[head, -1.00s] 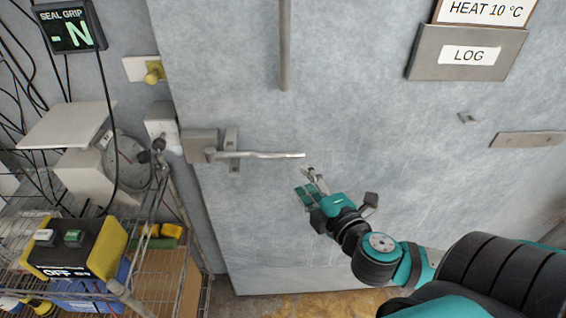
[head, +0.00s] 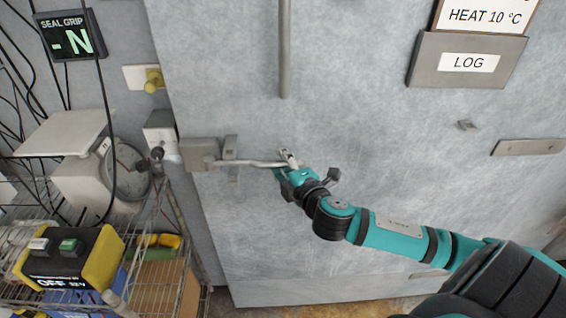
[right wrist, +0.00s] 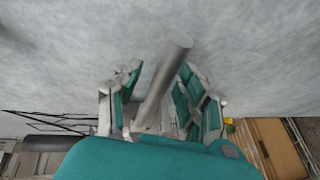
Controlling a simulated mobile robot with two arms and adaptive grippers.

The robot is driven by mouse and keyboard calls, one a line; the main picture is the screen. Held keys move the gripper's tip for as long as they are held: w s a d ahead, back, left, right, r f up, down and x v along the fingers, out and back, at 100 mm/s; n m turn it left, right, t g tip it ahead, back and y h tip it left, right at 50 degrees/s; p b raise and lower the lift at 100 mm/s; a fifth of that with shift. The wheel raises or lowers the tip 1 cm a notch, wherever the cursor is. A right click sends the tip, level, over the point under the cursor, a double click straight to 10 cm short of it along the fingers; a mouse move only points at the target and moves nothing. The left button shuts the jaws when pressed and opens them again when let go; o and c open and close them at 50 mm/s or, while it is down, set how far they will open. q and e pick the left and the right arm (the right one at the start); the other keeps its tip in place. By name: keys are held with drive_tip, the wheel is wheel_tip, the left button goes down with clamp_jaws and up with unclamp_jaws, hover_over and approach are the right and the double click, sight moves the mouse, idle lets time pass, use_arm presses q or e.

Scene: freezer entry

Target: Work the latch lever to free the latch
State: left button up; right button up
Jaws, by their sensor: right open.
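The latch lever (head: 245,163) is a grey metal bar. It runs roughly level from the latch housing (head: 200,153) at the left edge of the grey freezer door. My right gripper (head: 287,163) is at the lever's free right end. In the right wrist view the lever (right wrist: 165,80) lies between the two open, teal-padded fingers (right wrist: 155,95), its round end pointing away past them. The fingers stand on either side of the bar, with gaps visible. In the head view the gripper hides the lever's tip. My left gripper is not in view.
A vertical door handle (head: 285,50) stands above the lever. A wire cart (head: 165,275) with a yellow-black switch box (head: 72,262) and a dial scale (head: 125,170) is at the left. A "SEAL GRIP" display (head: 68,38) hangs above.

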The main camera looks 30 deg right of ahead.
drive_tip(key=c, duration=0.8)
clamp_jaws()
drive_tip(key=shift+s+a, duration=0.1)
drive_tip(key=s+a+m+g+h+p, duration=0.1)
drive_tip(key=s+a+m+g+h, duration=0.1)
drive_tip(key=s+a+m+h, duration=0.2)
drive_tip(key=shift+s+a+m+h, duration=0.3)
drive_tip(key=shift+a+h, duration=0.1)
drive_tip(key=shift+h, duration=0.5)
